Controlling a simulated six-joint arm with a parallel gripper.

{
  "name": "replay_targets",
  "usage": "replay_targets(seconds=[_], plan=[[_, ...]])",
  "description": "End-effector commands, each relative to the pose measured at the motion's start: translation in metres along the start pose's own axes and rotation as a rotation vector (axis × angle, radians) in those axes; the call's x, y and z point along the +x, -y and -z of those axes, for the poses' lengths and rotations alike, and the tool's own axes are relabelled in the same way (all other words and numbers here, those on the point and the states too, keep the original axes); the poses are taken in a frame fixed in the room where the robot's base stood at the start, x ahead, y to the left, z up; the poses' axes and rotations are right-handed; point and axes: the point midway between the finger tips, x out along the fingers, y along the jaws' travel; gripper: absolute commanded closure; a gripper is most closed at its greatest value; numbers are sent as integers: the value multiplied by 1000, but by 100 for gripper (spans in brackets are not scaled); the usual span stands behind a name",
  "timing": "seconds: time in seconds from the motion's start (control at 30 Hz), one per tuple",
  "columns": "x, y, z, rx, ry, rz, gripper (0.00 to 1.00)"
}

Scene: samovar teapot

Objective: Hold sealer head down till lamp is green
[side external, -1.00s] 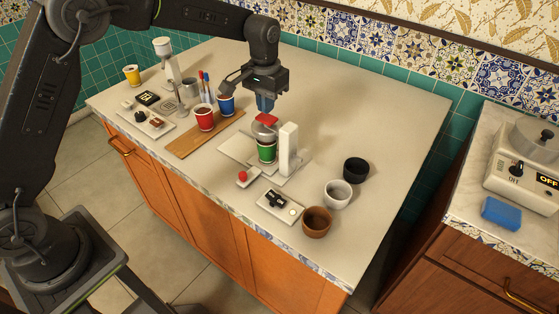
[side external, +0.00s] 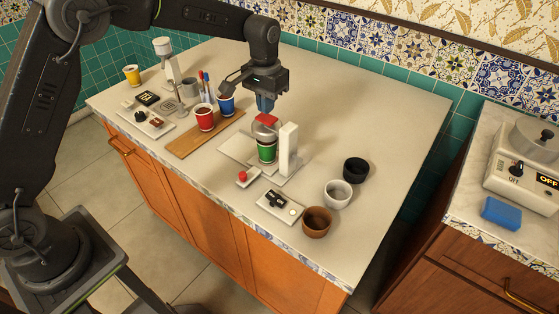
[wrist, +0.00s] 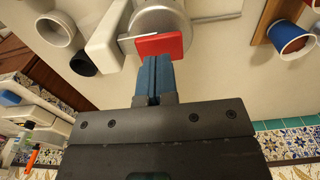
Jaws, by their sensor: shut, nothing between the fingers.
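The sealer (side external: 288,150) has a white column and a round metal head (side external: 263,132) with a red pad (side external: 266,119) on top. A green cup (side external: 267,152) stands under the head. A red lamp (side external: 242,176) sits on a small white base in front and shows red. My gripper (side external: 265,108), with blue fingers, is shut and empty, pointing down at the red pad. In the wrist view the fingertips (wrist: 153,60) are at the edge of the red pad (wrist: 160,45); whether they touch it I cannot tell for sure.
Red (side external: 204,118) and blue (side external: 226,104) cups stand on a wooden board to the left. A white plate with a black switch (side external: 277,200) lies in front. Brown (side external: 316,221), white (side external: 337,194) and black (side external: 355,170) bowls stand right. The counter's far right is clear.

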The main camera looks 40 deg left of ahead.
Motion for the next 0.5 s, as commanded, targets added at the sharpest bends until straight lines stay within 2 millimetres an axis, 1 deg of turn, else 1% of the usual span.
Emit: replay_targets(seconds=[0.5], plan=[[18,0,0,0,2,0,100]])
